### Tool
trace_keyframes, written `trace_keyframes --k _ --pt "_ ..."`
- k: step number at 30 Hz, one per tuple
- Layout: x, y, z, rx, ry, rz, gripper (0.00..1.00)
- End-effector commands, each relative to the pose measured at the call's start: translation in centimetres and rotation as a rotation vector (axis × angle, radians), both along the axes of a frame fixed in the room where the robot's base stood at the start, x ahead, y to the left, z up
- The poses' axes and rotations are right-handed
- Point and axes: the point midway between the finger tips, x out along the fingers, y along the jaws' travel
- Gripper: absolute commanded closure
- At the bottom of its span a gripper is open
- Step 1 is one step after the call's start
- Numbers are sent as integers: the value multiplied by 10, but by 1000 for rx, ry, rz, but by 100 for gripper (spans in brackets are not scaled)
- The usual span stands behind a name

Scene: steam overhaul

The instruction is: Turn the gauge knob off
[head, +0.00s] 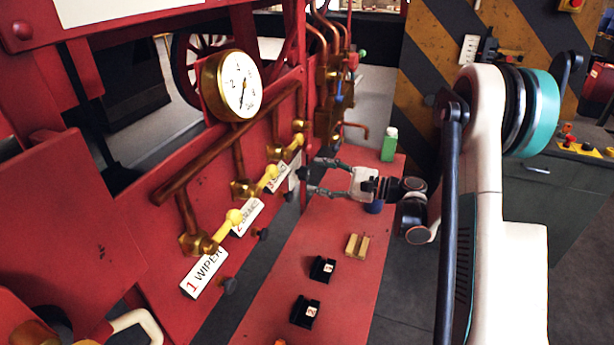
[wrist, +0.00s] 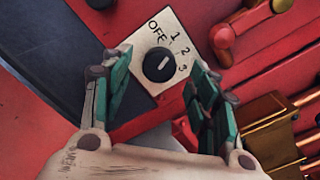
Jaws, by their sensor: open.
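The gauge knob (wrist: 159,65) is a round black knob on a cream plate (wrist: 140,44) marked OFF, 1, 2 and 3. Its short white mark slants towards the side of the 2 and 3, roughly at the 2. My gripper (wrist: 157,76) is open, with one green-padded finger on each side of the knob in the wrist view; I cannot tell whether the fingers touch it. In the head view my gripper (head: 314,178) is at the red frame's side, and the knob is hidden behind it. The round brass gauge (head: 240,85) sits higher up on the left.
Yellow valve levers (head: 229,222) on copper pipes stick out left of my gripper, above labelled plates such as WIPER (head: 205,272). The red bench (head: 290,290) below carries black numbered blocks (head: 322,268), a brass block (head: 357,246) and a green bottle (head: 389,145).

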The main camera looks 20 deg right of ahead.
Motion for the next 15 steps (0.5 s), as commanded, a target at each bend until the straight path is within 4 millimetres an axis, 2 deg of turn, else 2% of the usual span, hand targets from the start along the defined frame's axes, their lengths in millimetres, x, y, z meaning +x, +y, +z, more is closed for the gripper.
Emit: trace_keyframes --k 3,6,15 --pt "10 17 -1 0 0 2 45" --pt "16 26 -1 0 0 2 45" --pt "23 35 0 -1 0 -1 45"
